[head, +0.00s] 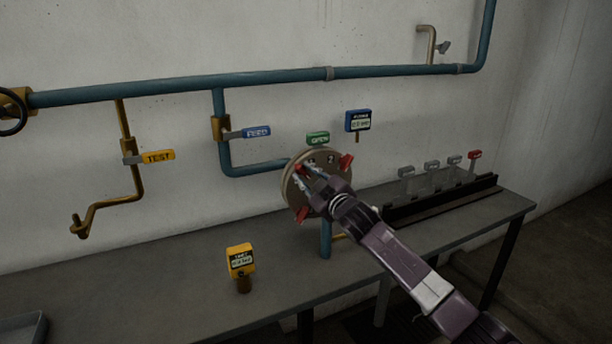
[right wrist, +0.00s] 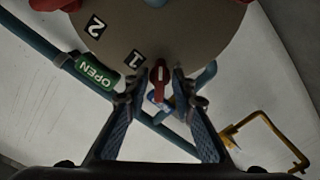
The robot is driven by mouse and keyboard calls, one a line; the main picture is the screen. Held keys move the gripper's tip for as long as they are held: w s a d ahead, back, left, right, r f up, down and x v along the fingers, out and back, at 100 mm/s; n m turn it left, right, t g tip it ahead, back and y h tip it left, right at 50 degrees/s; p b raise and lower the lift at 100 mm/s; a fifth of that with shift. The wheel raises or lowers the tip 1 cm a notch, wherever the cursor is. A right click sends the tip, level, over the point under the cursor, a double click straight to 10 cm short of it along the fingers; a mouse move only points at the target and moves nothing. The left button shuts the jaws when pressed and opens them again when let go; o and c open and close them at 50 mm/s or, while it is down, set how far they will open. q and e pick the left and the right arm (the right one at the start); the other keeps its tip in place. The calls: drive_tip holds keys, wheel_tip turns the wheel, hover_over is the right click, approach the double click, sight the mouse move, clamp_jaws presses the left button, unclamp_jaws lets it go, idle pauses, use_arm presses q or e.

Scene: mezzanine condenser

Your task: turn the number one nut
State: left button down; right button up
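The round tan plate (head: 292,197) with red nuts on its rim stands above the bench, partly hidden by my right gripper (head: 309,181). In the right wrist view the plate (right wrist: 175,30) carries black labels "1" and "2". A red nut (right wrist: 160,77) sits at its edge beside the "1" label (right wrist: 134,59). My right gripper (right wrist: 158,88) is open, its fingertips on either side of this nut with gaps showing; I cannot tell whether either finger touches it. Other red nuts show at the plate's upper right (head: 347,162) and lower left (head: 302,214). My left gripper is out of view.
A green OPEN tag (head: 318,138) and a blue meter (head: 358,121) are close above the plate. Blue pipe (head: 250,170) runs to its left. A yellow meter (head: 240,260) stands on the grey bench (head: 160,280). A black rack (head: 440,203) is at right.

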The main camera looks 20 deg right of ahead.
clamp_jaws()
drive_tip(key=shift+m, duration=0.3)
drive_tip(key=shift+m+p, duration=0.7)
drive_tip(key=shift+m, duration=0.3)
drive_tip(key=m+p, duration=0.1)
drive_tip(key=m, duration=0.2)
drive_tip(key=shift+m, duration=0.3)
drive_tip(key=m+p, duration=0.2)
drive_tip(key=m, duration=0.2)
drive_tip(key=shift+a, duration=0.1)
drive_tip(key=shift+m+p, duration=0.45)
drive_tip(key=shift+m, duration=1.25)
drive_tip(key=shift+o, duration=1.1)
unclamp_jaws()
